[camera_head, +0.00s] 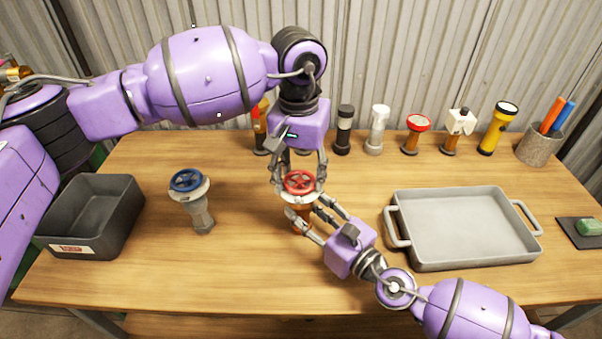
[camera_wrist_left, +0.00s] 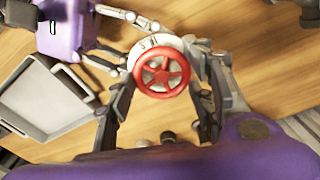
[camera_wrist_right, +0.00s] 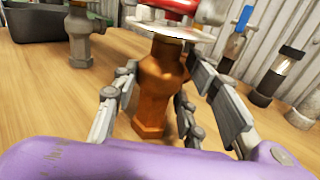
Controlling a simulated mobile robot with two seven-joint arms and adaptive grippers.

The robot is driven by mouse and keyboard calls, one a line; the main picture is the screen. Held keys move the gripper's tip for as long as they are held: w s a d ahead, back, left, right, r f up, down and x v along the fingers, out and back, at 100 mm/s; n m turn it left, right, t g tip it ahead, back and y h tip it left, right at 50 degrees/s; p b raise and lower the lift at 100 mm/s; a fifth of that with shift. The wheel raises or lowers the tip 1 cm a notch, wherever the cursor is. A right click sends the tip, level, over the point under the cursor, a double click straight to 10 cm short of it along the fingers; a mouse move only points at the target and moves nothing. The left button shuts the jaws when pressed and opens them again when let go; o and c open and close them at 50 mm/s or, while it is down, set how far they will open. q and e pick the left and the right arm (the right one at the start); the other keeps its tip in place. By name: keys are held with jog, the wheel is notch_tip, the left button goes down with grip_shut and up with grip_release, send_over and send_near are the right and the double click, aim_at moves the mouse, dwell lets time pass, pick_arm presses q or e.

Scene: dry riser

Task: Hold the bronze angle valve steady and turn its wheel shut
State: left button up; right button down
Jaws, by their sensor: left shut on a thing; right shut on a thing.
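The bronze angle valve (camera_head: 302,225) stands upright mid-table, with a red wheel (camera_head: 299,182) on top above a pale disc. My left gripper (camera_head: 299,188) reaches down from above, its fingers shut on the red wheel's two sides. The wheel (camera_wrist_left: 162,75) faces the left wrist camera between the fingers. My right gripper (camera_head: 303,214) comes in low from the front right and is shut on the bronze body. The body (camera_wrist_right: 160,88) shows between its fingers in the right wrist view. The fingers hide parts of the valve.
A grey valve with a blue wheel (camera_head: 187,181) stands to the left, beside a dark bin (camera_head: 88,235). A grey two-handled tray (camera_head: 465,262) lies at right. Several torches and fittings line the back, including a yellow torch (camera_head: 497,130), near a stone cup (camera_head: 537,150) of markers.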

aim_at(300, 181)
pick_arm(q)
jog(key=shift+d, duration=0.15)
pick_arm(e)
jog(key=shift+s+a+f, duration=0.15)
jog(key=shift+s+a, duration=0.05)
jog(key=shift+a, duration=0.05)
pick_arm(q)
jog(key=o, duration=1.1)
pick_arm(e)
jog(key=shift+d, duration=0.1)
pick_arm(q)
jog(key=shift+r, duration=0.1)
pick_arm(e)
jog(key=shift+w, duration=0.1)
jog(key=shift+w+d, duration=0.1)
jog(key=shift+d, duration=0.05)
pick_arm(q)
notch_tip(300, 181, up, 12)
jog(key=shift+s+a, duration=0.2)
jog(key=shift+a, duration=0.05)
pick_arm(e)
jog(key=c, duration=1)
grip_release()
